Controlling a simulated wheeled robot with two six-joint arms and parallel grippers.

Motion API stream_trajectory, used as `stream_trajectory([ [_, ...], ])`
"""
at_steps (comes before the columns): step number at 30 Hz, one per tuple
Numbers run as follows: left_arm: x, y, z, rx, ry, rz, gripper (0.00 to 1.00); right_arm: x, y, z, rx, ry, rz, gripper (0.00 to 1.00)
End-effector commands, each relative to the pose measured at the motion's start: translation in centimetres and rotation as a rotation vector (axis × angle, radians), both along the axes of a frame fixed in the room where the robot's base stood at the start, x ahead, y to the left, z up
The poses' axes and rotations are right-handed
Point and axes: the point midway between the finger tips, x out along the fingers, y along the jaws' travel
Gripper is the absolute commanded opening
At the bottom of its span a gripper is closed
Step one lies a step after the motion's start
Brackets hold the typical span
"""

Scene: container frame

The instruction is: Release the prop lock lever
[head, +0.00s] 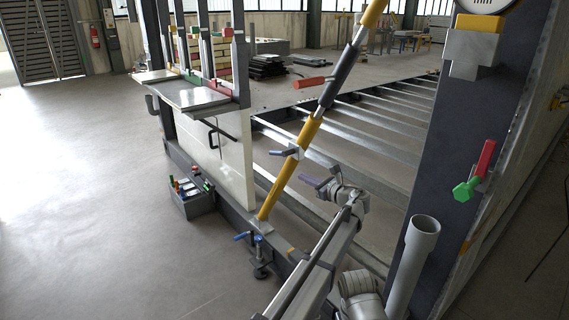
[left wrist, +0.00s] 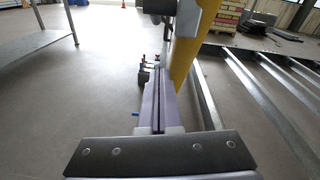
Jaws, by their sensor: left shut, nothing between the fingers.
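A yellow prop (head: 276,190) slants up and to the right from the floor rail. A pale collar (head: 297,152) sits around it about midway, with a short dark grey lever (head: 282,153) sticking out to the left. My left gripper (head: 311,181) is just below and to the right of this lever, apart from it, with its lilac fingers shut and empty. In the left wrist view the shut fingers (left wrist: 158,100) point forward beside the yellow prop (left wrist: 184,52). A dark rounded part (left wrist: 155,6) shows at the top edge, cut off. My right gripper is not in view.
An orange-red handle (head: 310,82) is higher, near the prop's dark sleeve (head: 330,90). A post with a red-and-green lever (head: 474,178) stands at right. A white panel (head: 225,165) and a small tool box (head: 193,195) are at left. Open floor lies further left.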

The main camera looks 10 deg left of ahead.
Motion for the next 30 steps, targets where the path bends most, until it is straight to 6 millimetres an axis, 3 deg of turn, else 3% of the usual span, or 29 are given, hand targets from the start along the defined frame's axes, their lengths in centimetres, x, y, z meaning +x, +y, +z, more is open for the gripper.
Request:
stream_trajectory([
  [5, 0.9, 1.4, -0.3, -0.003, -0.001, 0.003, 0.0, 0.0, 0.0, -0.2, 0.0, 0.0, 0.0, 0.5],
  [18, 6.0, 8.6, -1.3, -0.005, -0.002, 0.005, 0.0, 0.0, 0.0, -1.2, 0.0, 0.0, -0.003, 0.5],
  [21, 5.7, 8.8, 0.9, -0.005, -0.003, 0.002, 0.0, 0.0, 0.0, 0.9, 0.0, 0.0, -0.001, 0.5],
  [30, 5.8, 9.7, 2.5, -0.006, -0.002, 0.003, 0.0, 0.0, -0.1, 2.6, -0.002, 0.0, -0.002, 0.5],
])
